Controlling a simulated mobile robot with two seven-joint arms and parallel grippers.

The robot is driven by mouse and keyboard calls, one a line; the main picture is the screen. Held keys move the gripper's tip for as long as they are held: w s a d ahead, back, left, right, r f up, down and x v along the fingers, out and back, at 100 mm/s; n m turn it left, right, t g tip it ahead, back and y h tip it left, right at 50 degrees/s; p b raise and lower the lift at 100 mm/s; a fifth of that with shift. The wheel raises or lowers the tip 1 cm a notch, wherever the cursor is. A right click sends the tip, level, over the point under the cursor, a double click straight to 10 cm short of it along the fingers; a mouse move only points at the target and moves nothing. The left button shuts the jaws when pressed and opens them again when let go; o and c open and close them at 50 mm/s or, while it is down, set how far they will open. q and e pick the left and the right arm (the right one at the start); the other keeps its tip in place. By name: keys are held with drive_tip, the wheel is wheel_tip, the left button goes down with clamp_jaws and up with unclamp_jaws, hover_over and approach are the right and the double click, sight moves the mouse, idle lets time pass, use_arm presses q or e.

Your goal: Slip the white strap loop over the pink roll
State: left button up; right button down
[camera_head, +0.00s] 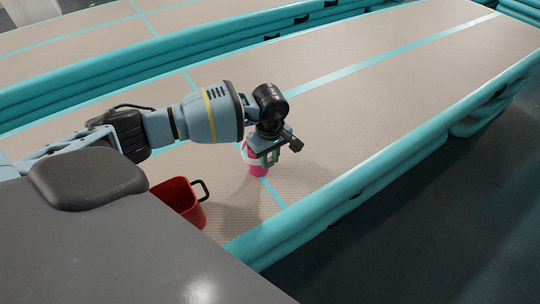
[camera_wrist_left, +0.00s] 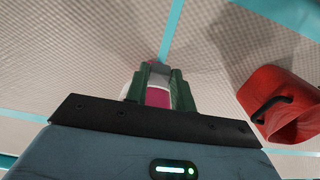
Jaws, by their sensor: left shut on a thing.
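The pink roll (camera_head: 258,171) stands on the beige mat in the head view, partly hidden by my left gripper. The white strap loop (camera_head: 247,154) shows beside the fingers against the upper part of the roll. My left gripper (camera_head: 264,156) reaches down there and is shut on the strap. In the left wrist view, pink of the roll (camera_wrist_left: 157,97) shows between the dark green fingers (camera_wrist_left: 159,86), with a pale band beyond it and white strap (camera_wrist_left: 127,88) outside the left finger. How far the loop encircles the roll is hidden. My right gripper is not seen.
A red bucket (camera_head: 176,197) with a black handle stands left of the roll in the head view; it also shows in the left wrist view (camera_wrist_left: 277,103). Teal inflatable edges (camera_head: 350,189) border the mat. The mat to the right is clear.

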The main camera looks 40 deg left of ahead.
use_arm(q)
drive_tip(key=shift+f, duration=0.25)
drive_tip(key=o, duration=1)
drive_tip(key=shift+o, duration=0.2)
